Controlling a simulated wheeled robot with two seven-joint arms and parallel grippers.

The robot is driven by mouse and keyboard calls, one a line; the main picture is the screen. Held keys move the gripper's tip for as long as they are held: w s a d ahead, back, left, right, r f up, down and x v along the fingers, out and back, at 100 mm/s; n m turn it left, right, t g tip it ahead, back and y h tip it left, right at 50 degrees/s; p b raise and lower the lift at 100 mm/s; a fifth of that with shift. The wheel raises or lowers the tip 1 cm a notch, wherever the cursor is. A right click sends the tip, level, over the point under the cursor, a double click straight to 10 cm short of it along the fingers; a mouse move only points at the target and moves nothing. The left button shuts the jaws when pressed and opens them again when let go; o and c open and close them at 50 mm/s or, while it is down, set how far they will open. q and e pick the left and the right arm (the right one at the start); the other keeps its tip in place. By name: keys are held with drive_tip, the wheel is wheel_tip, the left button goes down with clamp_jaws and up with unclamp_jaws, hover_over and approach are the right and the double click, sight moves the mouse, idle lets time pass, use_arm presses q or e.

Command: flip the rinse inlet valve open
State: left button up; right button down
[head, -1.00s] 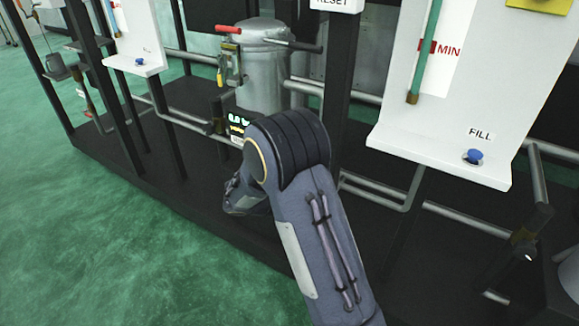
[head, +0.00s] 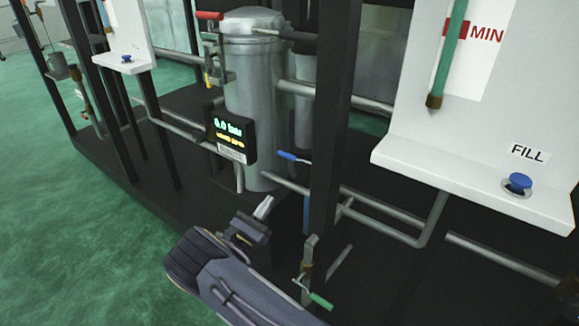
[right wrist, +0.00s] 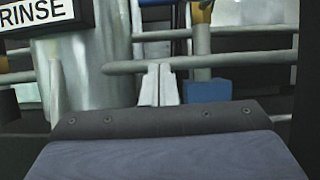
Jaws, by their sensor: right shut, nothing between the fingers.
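My right gripper (head: 263,207) is shut and empty, low in front of the grey canister (head: 252,90). In the right wrist view its closed fingertips (right wrist: 158,84) point at a horizontal pipe. A valve with a blue lever (head: 295,157) sits on the pipework just right of the canister, beyond and above the gripper, apart from it. A blue part (right wrist: 207,90) shows right of the fingertips in the right wrist view. A RINSE label (right wrist: 35,17) shows there at upper left, under the pressure display (head: 231,135). I cannot read any tag on the blue-lever valve. My left gripper is out of view.
A black post (head: 334,110) stands right of the blue lever. A green-handled valve (head: 320,300) is low, near my right forearm. A red lever (head: 209,15) is by the canister top. A white FILL panel (head: 470,185) juts out at right. Green floor (head: 90,240) is open at left.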

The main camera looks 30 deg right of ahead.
sight(296, 159)
drive_tip(key=shift+d, duration=0.1)
drive_tip(key=w+d+r+b, duration=0.2)
drive_tip(key=w+d+r, duration=0.1)
drive_tip(key=d+r, duration=0.4)
drive_tip(key=shift+d+r+b, duration=0.25)
drive_tip(key=shift+r+b, duration=0.15)
drive_tip(key=shift+r, duration=0.25)
